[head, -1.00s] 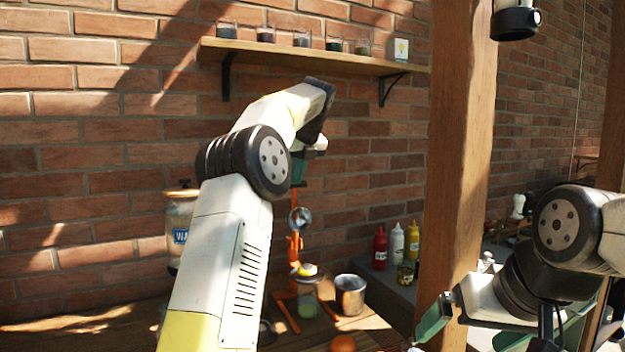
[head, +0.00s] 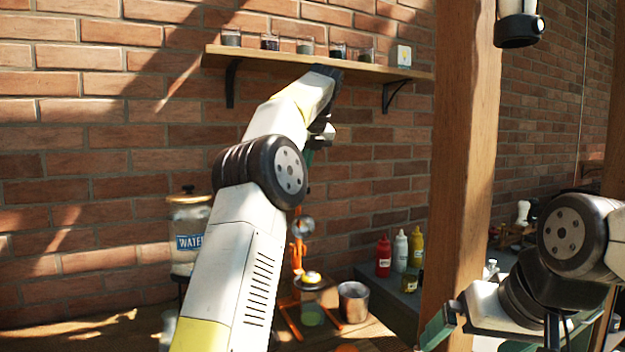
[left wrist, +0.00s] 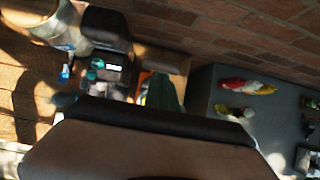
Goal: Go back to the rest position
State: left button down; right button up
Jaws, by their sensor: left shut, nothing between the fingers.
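My left arm rises from the bottom across the middle of the head view. Its gripper (head: 308,157) hangs at the far end, small and partly hidden by the wrist, in front of the brick wall below the shelf. It is shut and empty; a green finger (left wrist: 163,92) shows in the left wrist view. My right gripper (head: 437,328) is low at the right in the head view, in front of the wooden post. One green finger shows clearly there; the arm and picture edge hide too much to tell the opening.
A wooden shelf (head: 350,68) with small glasses is close to my left wrist. A water dispenser (head: 187,235), an orange-framed stand (head: 297,252) and a metal pot (head: 353,302) stand behind and beside the arm. Squeeze bottles (head: 400,250) stand on a grey counter. A wooden post (head: 460,150) separates the arms.

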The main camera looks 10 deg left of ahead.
pick_arm(q)
jog(key=s+d+r+n+h, duration=0.1)
jog(key=s+r+n, duration=0.2)
jog(key=s+n, duration=0.4)
jog(key=s+f+n+t+h, duration=0.1)
jog(key=s+f+n, duration=0.15)
jog(key=s, duration=0.35)
jog(key=s+f+n+h, duration=0.1)
jog(key=s+f+n, duration=0.1)
jog(key=s+n, duration=0.35)
jog(key=s+d+f+n+h, duration=0.2)
jog(key=s+d+f+n, duration=0.1)
jog(key=s+f+n, duration=1)
jog(key=s+f, duration=0.5)
jog(key=s, duration=0.3)
jog(key=shift+d+f+h, duration=0.3)
jog(key=shift+f+h, duration=0.05)
jog(key=shift+h, duration=0.05)
